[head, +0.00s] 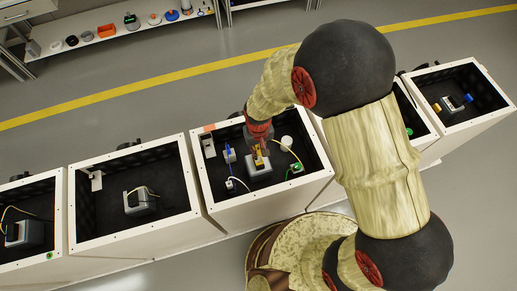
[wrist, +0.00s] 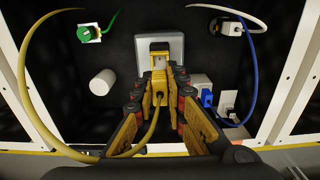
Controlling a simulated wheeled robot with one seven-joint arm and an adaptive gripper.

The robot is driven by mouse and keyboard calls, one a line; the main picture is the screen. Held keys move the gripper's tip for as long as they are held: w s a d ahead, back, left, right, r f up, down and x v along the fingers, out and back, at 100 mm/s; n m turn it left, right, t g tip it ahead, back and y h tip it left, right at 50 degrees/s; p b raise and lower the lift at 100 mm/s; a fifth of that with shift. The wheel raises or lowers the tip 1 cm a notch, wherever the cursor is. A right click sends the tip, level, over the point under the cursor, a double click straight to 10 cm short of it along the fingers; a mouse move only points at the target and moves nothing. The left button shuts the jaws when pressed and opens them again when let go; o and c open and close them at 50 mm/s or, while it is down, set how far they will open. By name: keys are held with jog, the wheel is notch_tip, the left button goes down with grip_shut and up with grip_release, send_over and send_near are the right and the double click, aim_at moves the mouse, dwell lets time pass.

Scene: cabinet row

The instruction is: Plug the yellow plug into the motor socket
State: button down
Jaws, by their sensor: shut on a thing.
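My gripper (wrist: 160,82) is shut on the yellow plug (wrist: 158,92) in the wrist view. The plug's yellow cable (wrist: 150,130) loops down, then up the left side. The grey motor box (wrist: 173,43) lies straight ahead of the fingertips, with a pale socket part in front of the plug. The plug's front end is close to this socket; I cannot tell whether it is in it. In the head view, my gripper (head: 261,146) reaches down into the middle open cabinet, over the light grey motor box (head: 259,168), and partly hides the plug.
The wrist view shows a green plug (wrist: 84,34) at upper left, a white cylinder (wrist: 102,82) at left, and a blue plug (wrist: 207,97) with a blue cable at right. Cabinet walls (head: 208,181) enclose the space. Other open cabinets (head: 133,160) stand alongside.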

aim_at(259, 150)
jog(key=shift+f+b, duration=0.8)
jog(key=shift+f, duration=0.7)
jog(key=shift+f+b, duration=0.45)
jog(key=shift+f, duration=0.5)
dwell(0.8)
jog(key=c, duration=1.8)
grip_release()
jog(key=shift+o, duration=0.3)
notch_tip(259, 150, up, 12)
jog(key=shift+f, duration=0.1)
jog(key=shift+s, duration=0.1)
